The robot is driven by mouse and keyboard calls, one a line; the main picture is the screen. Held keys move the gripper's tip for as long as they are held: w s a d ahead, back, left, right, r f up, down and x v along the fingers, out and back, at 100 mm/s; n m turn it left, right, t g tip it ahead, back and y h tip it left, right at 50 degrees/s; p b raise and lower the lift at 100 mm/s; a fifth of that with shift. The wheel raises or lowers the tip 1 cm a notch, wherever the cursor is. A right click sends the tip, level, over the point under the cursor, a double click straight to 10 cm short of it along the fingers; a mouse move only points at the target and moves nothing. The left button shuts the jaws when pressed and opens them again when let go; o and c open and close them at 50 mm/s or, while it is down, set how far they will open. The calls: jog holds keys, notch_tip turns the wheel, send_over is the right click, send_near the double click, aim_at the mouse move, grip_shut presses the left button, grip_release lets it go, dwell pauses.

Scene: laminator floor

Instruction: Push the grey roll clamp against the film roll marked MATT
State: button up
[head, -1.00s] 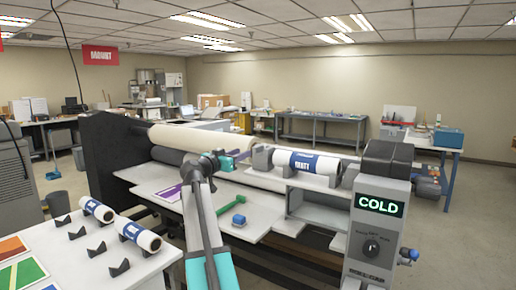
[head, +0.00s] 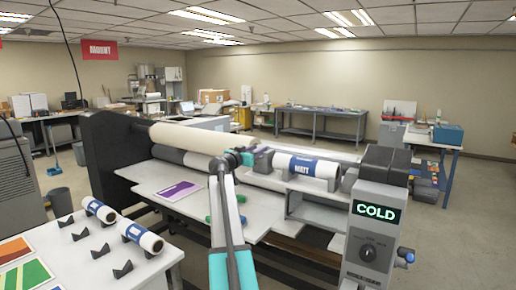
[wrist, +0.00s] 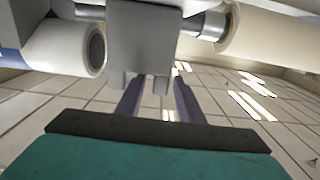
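The film roll marked MATT (head: 308,168) is white with a blue label and lies on the laminator's upper shaft, right of centre. The grey roll clamp (head: 263,160) sits just off its left end; whether they touch is unclear. In the wrist view the clamp (wrist: 143,45) is a grey block beside the open end of the roll (wrist: 65,48), with little or no visible gap. My gripper (head: 245,157) is at the clamp's left side. In the wrist view the fingers of my gripper (wrist: 158,90) stand apart with ceiling visible between them; their tips are hidden behind the clamp.
The laminator's COLD panel (head: 375,213) stands at the right. A wide cream roll (head: 195,137) lies at the left of the machine. A purple sheet (head: 180,190) lies on the feed table. A side table (head: 150,270) at lower left holds two more rolls and several dark cradles.

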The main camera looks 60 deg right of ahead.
jog(key=shift+d, duration=0.55)
grip_shut()
